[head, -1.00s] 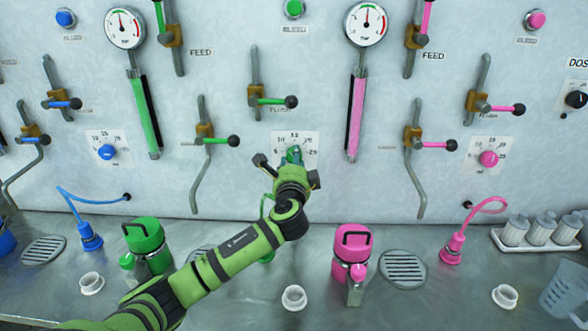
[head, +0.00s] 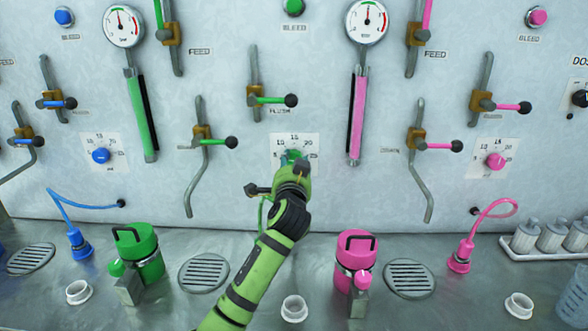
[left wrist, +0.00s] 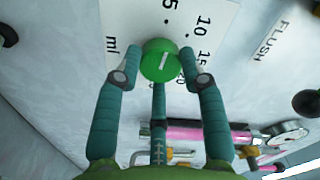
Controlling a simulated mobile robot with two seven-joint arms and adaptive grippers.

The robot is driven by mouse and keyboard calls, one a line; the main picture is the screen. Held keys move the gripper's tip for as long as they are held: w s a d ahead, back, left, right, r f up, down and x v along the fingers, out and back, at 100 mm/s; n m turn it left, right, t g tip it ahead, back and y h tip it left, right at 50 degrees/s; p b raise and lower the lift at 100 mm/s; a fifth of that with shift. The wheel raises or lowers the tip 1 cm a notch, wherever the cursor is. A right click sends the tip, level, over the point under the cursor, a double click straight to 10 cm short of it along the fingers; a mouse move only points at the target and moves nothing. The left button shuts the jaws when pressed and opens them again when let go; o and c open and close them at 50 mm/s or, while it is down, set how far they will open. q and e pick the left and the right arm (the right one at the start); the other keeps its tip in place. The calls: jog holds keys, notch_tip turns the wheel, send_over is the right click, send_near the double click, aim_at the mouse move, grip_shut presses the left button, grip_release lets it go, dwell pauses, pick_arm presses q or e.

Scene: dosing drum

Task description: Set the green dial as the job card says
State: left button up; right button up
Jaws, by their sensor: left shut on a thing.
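The green dial (head: 293,155) sits on a white scale plate (head: 309,143) in the middle of the panel. The left wrist view shows the dial (left wrist: 160,61) close up, with a white pointer line on its face and 5, 10, 15 and 20 on the plate (left wrist: 201,30) around it. My left gripper (head: 291,165) reaches up to the dial and hides its lower part in the head view. In the left wrist view the fingers of my left gripper (left wrist: 160,70) are shut on the dial from both sides. My right gripper is not in view. I see no job card.
A green-handled flush valve (head: 270,100) is above the dial, and another green lever (head: 214,141) is to its left. A green bottle (head: 138,252) and a pink bottle (head: 355,260) stand on the counter either side of my left arm. A white cup (head: 294,309) is between them.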

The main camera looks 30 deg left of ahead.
pick_arm(q)
jog(key=shift+f+n, duration=0.15)
jog(key=shift+n, duration=0.55)
jog(key=o, duration=1.1)
jog(key=shift+o, duration=0.2)
jog(key=shift+s, duration=0.1)
jog(key=v, duration=1.2)
jog(key=shift+s, duration=0.1)
